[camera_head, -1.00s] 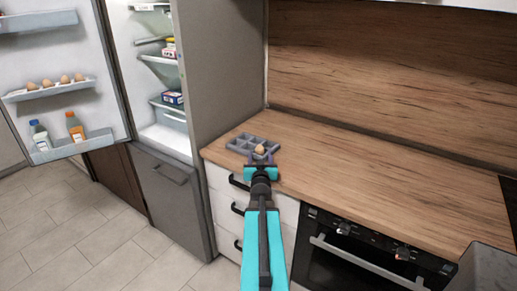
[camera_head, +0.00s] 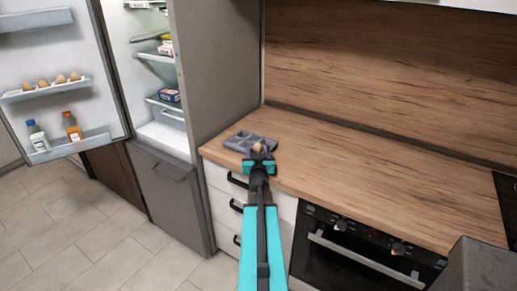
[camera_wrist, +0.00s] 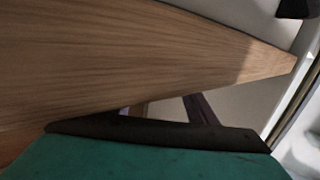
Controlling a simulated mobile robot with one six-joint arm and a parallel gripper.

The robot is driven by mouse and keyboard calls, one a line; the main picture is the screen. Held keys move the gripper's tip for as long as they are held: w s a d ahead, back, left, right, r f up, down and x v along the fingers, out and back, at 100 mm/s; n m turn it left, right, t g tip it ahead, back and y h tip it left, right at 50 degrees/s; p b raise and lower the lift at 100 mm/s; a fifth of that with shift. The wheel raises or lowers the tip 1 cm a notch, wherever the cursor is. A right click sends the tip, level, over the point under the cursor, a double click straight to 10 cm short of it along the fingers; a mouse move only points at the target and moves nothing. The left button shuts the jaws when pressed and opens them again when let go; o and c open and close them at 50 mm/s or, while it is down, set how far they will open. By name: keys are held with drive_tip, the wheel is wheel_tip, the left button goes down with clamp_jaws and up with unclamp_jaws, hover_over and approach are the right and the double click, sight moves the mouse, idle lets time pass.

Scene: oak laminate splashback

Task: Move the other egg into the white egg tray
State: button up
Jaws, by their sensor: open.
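A grey egg tray (camera_head: 238,140) with compartments lies on the wooden counter near its left end. It looks more grey than white. One brown egg (camera_head: 257,147) shows at the tray's front right part; whether it sits in a compartment is too small to tell. My gripper (camera_head: 258,157) is open at the tray's near edge, just in front of the egg and close to it. Whether it touches the egg or tray cannot be told. Several more eggs (camera_head: 60,79) stand in a row on the fridge door shelf. The wrist view shows no egg.
The fridge (camera_head: 160,115) stands open at left, its door (camera_head: 95,50) swung wide. Two bottles (camera_head: 72,126) stand on the lower door shelf. The wooden counter (camera_head: 370,170) is clear to the right of the tray. An oven (camera_head: 355,250) is below it.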

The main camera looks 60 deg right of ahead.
drive_tip(key=c, duration=1.2)
drive_tip(key=shift+c, duration=0.2)
drive_tip(key=shift+r+b, duration=0.3)
drive_tip(key=shift+r, duration=0.75)
wheel_tip(320, 180, up, 8)
drive_tip(key=p, duration=0.1)
drive_tip(key=shift+p, duration=0.35)
